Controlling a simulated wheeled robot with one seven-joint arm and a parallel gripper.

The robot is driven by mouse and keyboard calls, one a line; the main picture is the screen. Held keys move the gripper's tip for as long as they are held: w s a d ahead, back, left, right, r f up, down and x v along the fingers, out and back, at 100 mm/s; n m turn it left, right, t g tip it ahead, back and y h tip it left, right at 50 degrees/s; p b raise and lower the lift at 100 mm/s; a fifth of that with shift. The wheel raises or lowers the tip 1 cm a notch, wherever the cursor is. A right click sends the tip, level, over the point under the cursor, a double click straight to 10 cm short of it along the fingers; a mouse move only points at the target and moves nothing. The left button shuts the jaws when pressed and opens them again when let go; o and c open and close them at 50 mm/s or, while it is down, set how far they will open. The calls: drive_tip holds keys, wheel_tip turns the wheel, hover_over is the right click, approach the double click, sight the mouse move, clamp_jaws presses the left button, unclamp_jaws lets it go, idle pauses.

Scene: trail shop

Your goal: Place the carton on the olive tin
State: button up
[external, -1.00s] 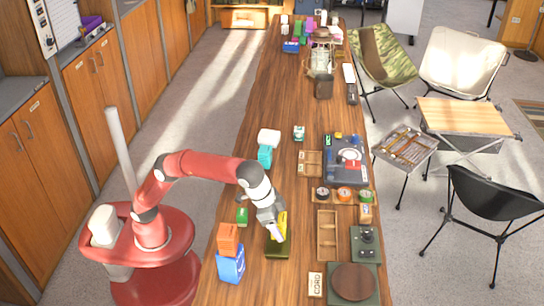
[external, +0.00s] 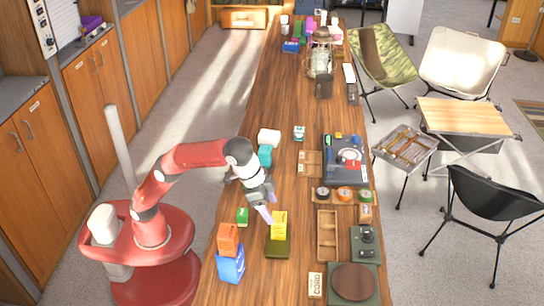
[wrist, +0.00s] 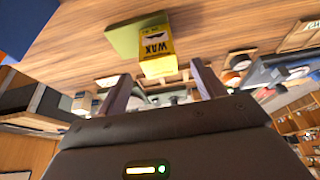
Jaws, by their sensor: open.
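The yellow carton (external: 279,223), marked WAX in the wrist view (wrist: 157,46), rests upright on the olive tin (external: 277,249). The tin also shows in the wrist view (wrist: 125,38), behind the carton. My gripper (external: 259,213) is open and empty, just left of the carton and apart from it in the external view. In the wrist view its two fingers (wrist: 160,87) are spread, with the carton beyond their tips and clear of them.
A wooden tray (external: 327,235) lies right of the tin.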

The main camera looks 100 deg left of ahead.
drive_tip(key=s+a+f, duration=0.2)
drive_tip(key=s+a, duration=1.1)
drive_tip(key=a, duration=0.2)
drive_tip(key=s+a+f, duration=0.4)
drive_tip(key=s+f, duration=0.5)
drive_tip(key=s+a+f+t, duration=0.1)
drive_tip(key=s+a+f, duration=0.2)
drive_tip(key=s+f, duration=0.7)
drive_tip(key=shift+a, duration=0.4)
